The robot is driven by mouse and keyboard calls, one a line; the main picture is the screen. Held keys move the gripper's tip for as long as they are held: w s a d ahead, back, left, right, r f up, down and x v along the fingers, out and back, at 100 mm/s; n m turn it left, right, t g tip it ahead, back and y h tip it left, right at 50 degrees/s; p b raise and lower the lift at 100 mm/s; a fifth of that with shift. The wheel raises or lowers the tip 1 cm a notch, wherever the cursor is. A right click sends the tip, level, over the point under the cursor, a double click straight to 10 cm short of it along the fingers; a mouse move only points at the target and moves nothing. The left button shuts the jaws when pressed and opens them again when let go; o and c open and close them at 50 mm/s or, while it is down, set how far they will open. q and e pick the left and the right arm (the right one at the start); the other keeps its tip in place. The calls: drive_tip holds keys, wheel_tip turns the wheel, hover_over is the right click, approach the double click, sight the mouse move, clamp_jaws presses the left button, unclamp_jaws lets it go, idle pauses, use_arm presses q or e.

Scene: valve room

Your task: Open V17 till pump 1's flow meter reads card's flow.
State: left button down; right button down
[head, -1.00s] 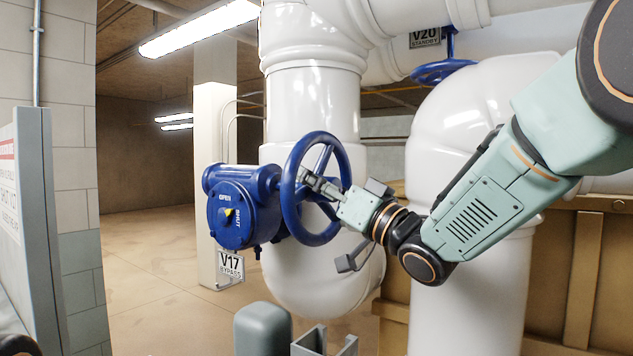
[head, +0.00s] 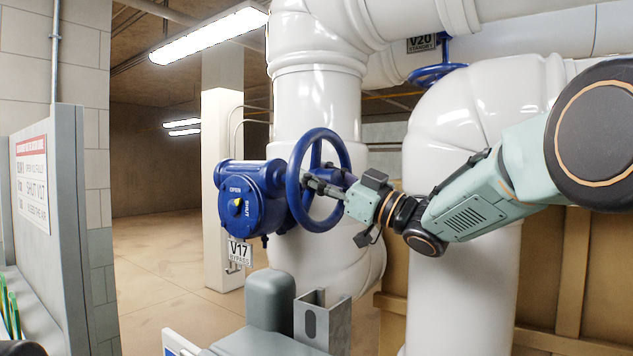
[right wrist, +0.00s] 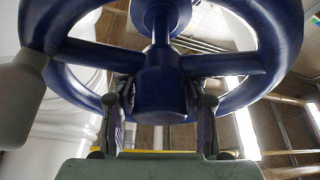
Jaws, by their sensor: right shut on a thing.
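The V17 valve is a blue gearbox (head: 241,203) marked OPEN and SHUT, with a small yellow pointer, and has a blue handwheel (head: 298,165). A V17 BYPASS tag (head: 240,253) hangs below it. My right gripper (head: 312,184) reaches the wheel's middle from the right. In the right wrist view, its two fingers (right wrist: 160,108) are shut around the wheel's blue hub (right wrist: 162,88), between the spokes. A sign (head: 33,184) on the grey panel at left has a red header and reads partly "SHUT V17". I cannot make out a flow meter or a flow card. My left gripper is out of view.
Large white pipes (head: 318,110) stand behind the wheel. A second blue handwheel (head: 437,73) with a V20 STANDBY tag (head: 421,43) sits higher at right. A grey housing (head: 270,300) and metal bracket (head: 322,318) stand below. Open floor (head: 165,270) lies behind at left.

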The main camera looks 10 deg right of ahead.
drive_tip(key=n+g, duration=0.1)
drive_tip(key=n, duration=0.1)
drive_tip(key=n+g+y, duration=0.1)
drive_tip(key=n, duration=0.2)
drive_tip(key=n+g+b, duration=0.1)
drive_tip(key=n, duration=0.1)
drive_tip(key=shift+s+a+f+n+g, duration=0.15)
drive_tip(key=shift+s+f+n+g, duration=0.1)
drive_tip(key=shift+n+g, duration=0.15)
drive_tip(key=shift+a+f+n+g, duration=0.15)
drive_tip(key=shift+n+g, duration=0.4)
drive_tip(key=shift+n, duration=0.65)
drive_tip(key=shift+d+f+n+g, duration=0.15)
drive_tip(key=shift+n+g, duration=0.4)
drive_tip(key=shift+n, duration=0.65)
drive_tip(key=shift+a, duration=0.15)
drive_tip(key=c, duration=1.1)
unclamp_jaws()
drive_tip(key=shift+c, duration=0.2)
drive_tip(key=o, duration=0.3)
drive_tip(key=shift+s+d+r, duration=0.25)
drive_tip(key=shift+s, duration=0.15)
drive_tip(key=shift+o, duration=0.2)
drive_tip(key=shift+w, duration=0.1)
drive_tip(key=shift+w+f, duration=0.1)
